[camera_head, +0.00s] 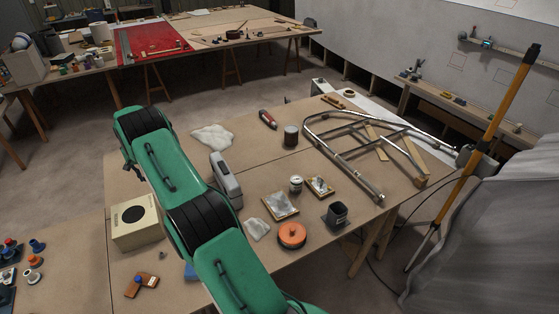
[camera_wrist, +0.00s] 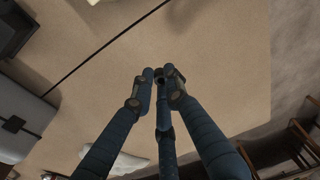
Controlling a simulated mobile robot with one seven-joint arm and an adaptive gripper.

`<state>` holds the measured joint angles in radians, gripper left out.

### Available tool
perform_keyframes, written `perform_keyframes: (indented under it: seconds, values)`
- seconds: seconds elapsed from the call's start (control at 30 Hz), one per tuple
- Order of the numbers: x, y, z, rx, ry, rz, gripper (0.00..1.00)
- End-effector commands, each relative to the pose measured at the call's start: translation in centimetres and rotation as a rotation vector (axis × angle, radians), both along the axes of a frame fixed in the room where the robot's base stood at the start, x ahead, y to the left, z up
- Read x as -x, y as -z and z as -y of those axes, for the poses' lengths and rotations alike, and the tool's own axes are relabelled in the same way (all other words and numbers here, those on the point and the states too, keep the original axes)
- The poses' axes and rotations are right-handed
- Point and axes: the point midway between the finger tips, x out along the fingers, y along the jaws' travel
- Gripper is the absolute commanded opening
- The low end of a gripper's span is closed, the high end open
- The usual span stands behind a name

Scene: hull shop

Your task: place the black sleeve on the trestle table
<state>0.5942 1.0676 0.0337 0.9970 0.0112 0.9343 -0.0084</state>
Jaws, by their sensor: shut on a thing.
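In the wrist view my gripper (camera_wrist: 162,78) has its blue fingers drawn together at the tips. A small dark piece (camera_wrist: 160,81), apparently the black sleeve, shows between them; most of it is hidden by the fingers. Below is the tan top of the trestle table (camera_wrist: 225,50), with a dark seam across it. The gap between the piece and the tabletop cannot be judged. In the head view the trestle table (camera_head: 262,168) spreads under and right of my green arm.
On the table are a white cloth (camera_head: 212,138), a grey device (camera_head: 226,180), a dark cylinder (camera_head: 291,135), an orange disc (camera_head: 292,235), a black cup (camera_head: 336,215) and a metal tube frame (camera_head: 350,165). The table's edge and floor lie right in the wrist view.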

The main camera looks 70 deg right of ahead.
Motion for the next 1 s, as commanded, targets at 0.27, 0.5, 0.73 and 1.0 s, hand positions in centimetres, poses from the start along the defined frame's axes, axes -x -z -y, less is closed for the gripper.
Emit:
perform_keyframes:
  seconds: [0.27, 0.5, 0.73, 1.0]
  values:
    - [0.0, 0.1, 0.0, -0.001, 0.000, -0.001, 0.00]
    - [0.1, 2.3, -0.1, -0.002, 0.000, -0.002, 0.00]
    - [0.0, 5.4, 0.0, -0.001, 0.000, -0.001, 0.00]
    - [0.0, 6.2, 0.0, 0.001, 0.000, 0.001, 0.00]
